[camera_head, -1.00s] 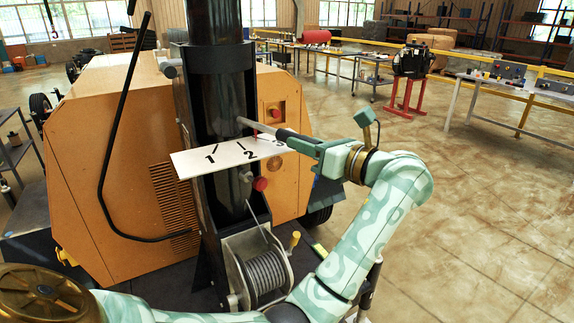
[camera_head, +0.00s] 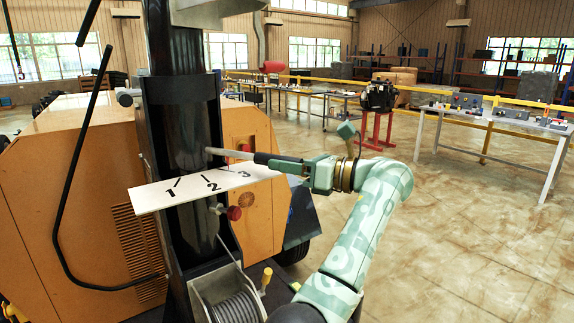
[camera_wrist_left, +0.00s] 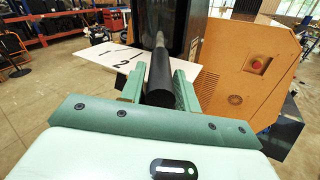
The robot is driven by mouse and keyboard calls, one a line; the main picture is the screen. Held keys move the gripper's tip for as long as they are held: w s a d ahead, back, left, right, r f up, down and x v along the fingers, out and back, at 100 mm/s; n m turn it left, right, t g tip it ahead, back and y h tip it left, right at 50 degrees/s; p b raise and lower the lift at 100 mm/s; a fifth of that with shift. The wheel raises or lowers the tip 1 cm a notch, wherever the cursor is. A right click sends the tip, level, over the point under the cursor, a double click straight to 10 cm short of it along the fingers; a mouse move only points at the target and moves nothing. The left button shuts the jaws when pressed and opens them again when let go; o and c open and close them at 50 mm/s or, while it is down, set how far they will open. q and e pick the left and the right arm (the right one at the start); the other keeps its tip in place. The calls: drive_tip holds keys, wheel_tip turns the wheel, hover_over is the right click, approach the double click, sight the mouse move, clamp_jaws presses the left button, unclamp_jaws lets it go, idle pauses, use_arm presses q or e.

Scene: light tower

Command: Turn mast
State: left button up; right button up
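The black mast (camera_head: 190,110) stands upright in front of the orange generator body. A grey rod with a black handle (camera_head: 280,163) sticks out from the mast to the right, above the numbered white plate (camera_head: 150,198) marked 1, 2 and 3. The rod passes over the plate near the 3. My left gripper (camera_head: 300,168) is at the handle's outer end. In the left wrist view, the black handle (camera_wrist_left: 160,80) lies between the two green fingers, which look closed on it; the contact faces are partly hidden. My right gripper is not in view.
A cable winch (camera_head: 235,300) with a yellow-handled crank sits below the mast. The orange generator body (camera_head: 90,190) lies behind and left. Open floor (camera_head: 450,240) lies to the right, with worktables behind.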

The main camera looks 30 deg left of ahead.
use_arm(q)
drive_tip(key=shift+o, duration=0.9)
drive_tip(key=w+d, duration=0.2)
drive_tip(key=d, duration=0.9)
drive_tip(key=shift+d+b, duration=0.4)
drive_tip(key=shift+b, duration=0.05)
drive_tip(key=shift+w, duration=0.1)
